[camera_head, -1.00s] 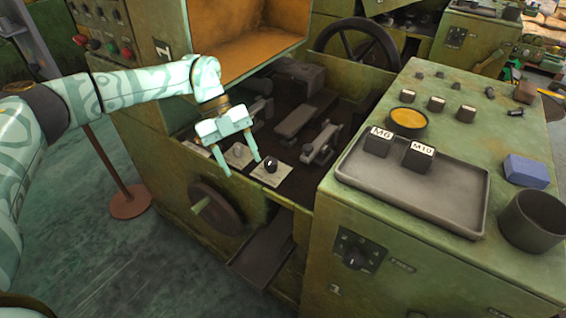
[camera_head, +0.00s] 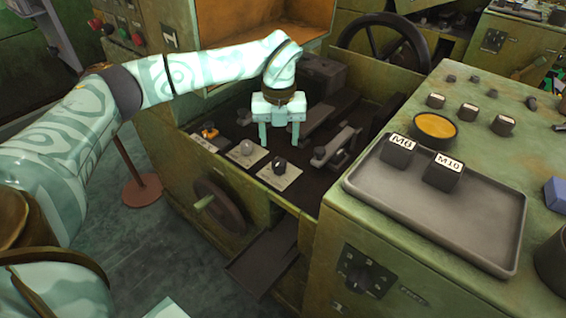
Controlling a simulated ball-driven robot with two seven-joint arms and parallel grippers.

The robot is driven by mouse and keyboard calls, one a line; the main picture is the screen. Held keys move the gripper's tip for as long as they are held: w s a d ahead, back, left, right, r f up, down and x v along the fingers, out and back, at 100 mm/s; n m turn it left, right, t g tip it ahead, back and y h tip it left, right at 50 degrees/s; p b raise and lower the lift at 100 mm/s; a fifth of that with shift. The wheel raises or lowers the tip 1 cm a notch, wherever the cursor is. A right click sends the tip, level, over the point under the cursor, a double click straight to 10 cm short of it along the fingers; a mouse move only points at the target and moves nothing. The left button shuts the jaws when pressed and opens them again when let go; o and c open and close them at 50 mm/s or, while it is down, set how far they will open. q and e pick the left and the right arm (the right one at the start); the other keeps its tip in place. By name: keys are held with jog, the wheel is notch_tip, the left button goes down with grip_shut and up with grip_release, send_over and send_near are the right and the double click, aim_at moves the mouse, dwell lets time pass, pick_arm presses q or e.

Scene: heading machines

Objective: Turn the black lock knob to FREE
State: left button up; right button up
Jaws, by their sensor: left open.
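A small black knob (camera_head: 279,165) stands on a pale square plate (camera_head: 280,175) in the machine bed. A grey knob (camera_head: 246,147) on a similar plate is to its left. My left gripper (camera_head: 279,143) is open and empty, its fingers pointing down, just above and behind the black knob in the picture. I cannot tell its exact height, and no contact shows. A black rotary switch (camera_head: 362,276) is on the front of the right cabinet, beside a small label that is hard to read. My right gripper is not in view.
A grey tray (camera_head: 430,215) with blocks marked M6 (camera_head: 397,153) and M10 (camera_head: 443,173) lies on the right cabinet. A handwheel (camera_head: 219,207) is on the machine front. An orange piece (camera_head: 209,131) and dark clamps (camera_head: 340,147) stand near the gripper.

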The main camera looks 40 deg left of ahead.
aim_at(279, 162)
pick_arm(q)
notch_tip(279, 162, down, 8)
jog(key=shift+f+b, duration=0.1)
jog(key=shift+b, duration=1.15)
jog(key=c, duration=1)
